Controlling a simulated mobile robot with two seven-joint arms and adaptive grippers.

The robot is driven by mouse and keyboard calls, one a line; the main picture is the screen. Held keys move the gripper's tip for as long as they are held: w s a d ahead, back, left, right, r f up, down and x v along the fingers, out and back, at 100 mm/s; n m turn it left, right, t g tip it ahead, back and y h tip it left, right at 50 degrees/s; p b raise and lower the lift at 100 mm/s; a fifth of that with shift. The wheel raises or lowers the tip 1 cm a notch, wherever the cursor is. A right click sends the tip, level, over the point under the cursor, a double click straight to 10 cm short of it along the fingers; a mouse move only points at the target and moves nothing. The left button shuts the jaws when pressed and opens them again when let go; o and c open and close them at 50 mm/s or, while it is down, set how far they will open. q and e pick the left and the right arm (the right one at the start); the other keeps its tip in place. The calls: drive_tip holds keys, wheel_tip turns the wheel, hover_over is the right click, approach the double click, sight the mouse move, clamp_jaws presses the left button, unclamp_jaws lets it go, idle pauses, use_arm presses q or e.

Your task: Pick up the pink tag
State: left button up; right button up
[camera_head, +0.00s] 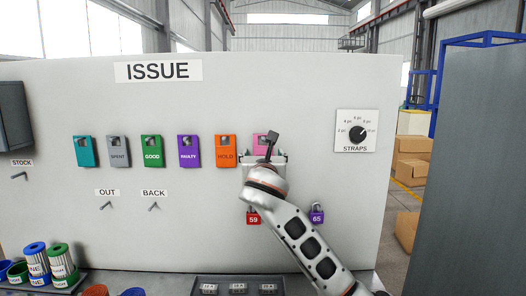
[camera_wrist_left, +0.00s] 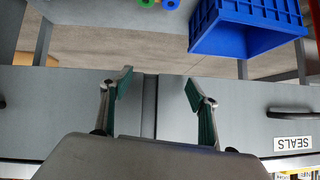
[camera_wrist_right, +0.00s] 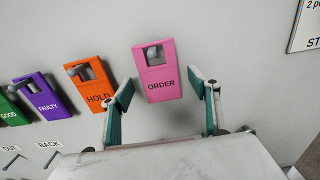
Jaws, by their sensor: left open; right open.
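The pink tag (camera_wrist_right: 157,84), marked ORDER, hangs on a peg on the white board in the right wrist view. In the head view the pink tag (camera_head: 260,141) is partly hidden behind my right gripper (camera_head: 268,145). In the right wrist view my right gripper (camera_wrist_right: 161,95) is open, with one finger on each side of the tag's lower part; I cannot tell whether they touch it. My left gripper (camera_wrist_left: 157,84) is open and empty, facing grey drawer fronts, and is out of the head view.
An orange HOLD tag (camera_wrist_right: 92,87) hangs just left of the pink one, with purple (camera_head: 188,150), green, grey and teal tags beyond. A red padlock (camera_head: 253,217) and a purple padlock (camera_head: 317,213) hang below. A blue crate (camera_wrist_left: 245,27) is in the left wrist view.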

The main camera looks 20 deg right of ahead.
drive_tip(key=c, duration=1)
use_arm(q)
drive_tip(key=shift+a, duration=0.1)
use_arm(e)
drive_tip(key=shift+r, duration=0.1)
drive_tip(key=shift+r, duration=0.5)
drive_tip(key=shift+s+a+r, duration=0.1)
drive_tip(key=shift+s+a, duration=0.05)
drive_tip(key=shift+s, duration=0.1)
use_arm(q)
drive_tip(key=shift+w+d+r+h+b, duration=0.2)
drive_tip(key=shift+w+d+b, duration=0.15)
drive_tip(key=shift+d+b, duration=0.2)
drive_tip(key=shift+w+d+r+h+b, duration=0.1)
drive_tip(key=shift+w+d+h+b, duration=0.15)
drive_tip(key=shift+d+b, duration=0.3)
use_arm(e)
drive_tip(key=shift+v, duration=8.7)
